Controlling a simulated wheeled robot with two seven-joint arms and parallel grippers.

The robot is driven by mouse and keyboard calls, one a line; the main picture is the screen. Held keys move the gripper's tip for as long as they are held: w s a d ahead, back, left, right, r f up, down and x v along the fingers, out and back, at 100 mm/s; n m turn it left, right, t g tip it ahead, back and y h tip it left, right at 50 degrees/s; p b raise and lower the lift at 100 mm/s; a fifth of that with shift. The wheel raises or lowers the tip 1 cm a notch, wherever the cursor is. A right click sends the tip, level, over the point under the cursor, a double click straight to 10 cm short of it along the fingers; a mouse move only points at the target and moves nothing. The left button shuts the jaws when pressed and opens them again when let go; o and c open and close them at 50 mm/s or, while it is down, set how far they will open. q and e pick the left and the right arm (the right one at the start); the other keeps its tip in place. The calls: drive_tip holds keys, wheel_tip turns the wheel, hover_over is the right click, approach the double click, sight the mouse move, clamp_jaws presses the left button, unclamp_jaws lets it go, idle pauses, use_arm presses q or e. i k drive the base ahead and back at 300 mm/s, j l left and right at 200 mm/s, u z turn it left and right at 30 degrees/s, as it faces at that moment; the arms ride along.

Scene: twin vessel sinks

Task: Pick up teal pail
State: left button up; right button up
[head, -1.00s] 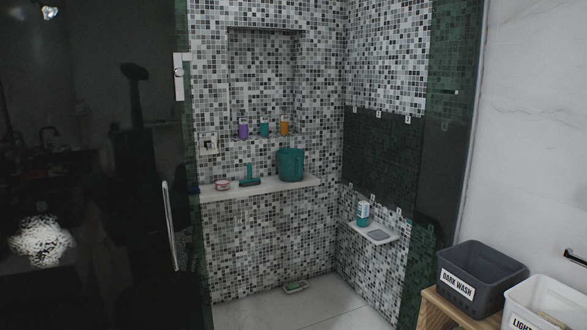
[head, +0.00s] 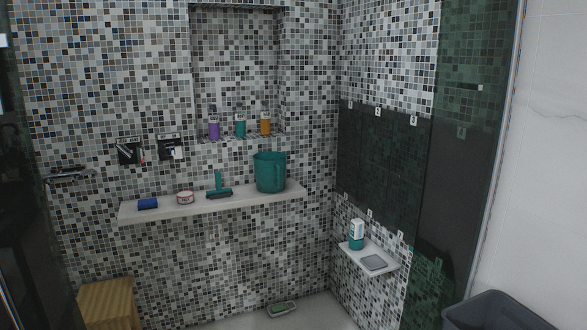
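The teal pail (head: 269,173) stands upright at the right end of a white wall shelf (head: 160,213) in a tiled shower. Its rim is open at the top and a handle shows on its right side. It touches no gripper. Neither of my grippers is in view.
On the same shelf are a teal squeegee (head: 219,190), a pink round tin (head: 185,197) and a blue item (head: 148,204). Bottles stand in the niche above. A corner shelf (head: 354,258) holds a bottle (head: 357,234). A wooden stool (head: 108,297) is lower left and a dark bin (head: 497,312) lower right.

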sight(270, 167)
drive_tip(key=i+j, duration=0.15)
drive_tip(key=i, duration=0.4)
drive_tip(key=i+j, duration=0.1)
drive_tip(key=i, duration=0.45)
drive_tip(key=i+j+z, duration=0.1)
drive_tip(key=i, duration=0.45)
drive_tip(key=i+j, duration=0.25)
drive_tip(key=i, duration=0.25)
drive_tip(key=i+j+z, duration=0.2)
drive_tip(key=i, duration=0.25)
drive_tip(key=j, duration=0.1)
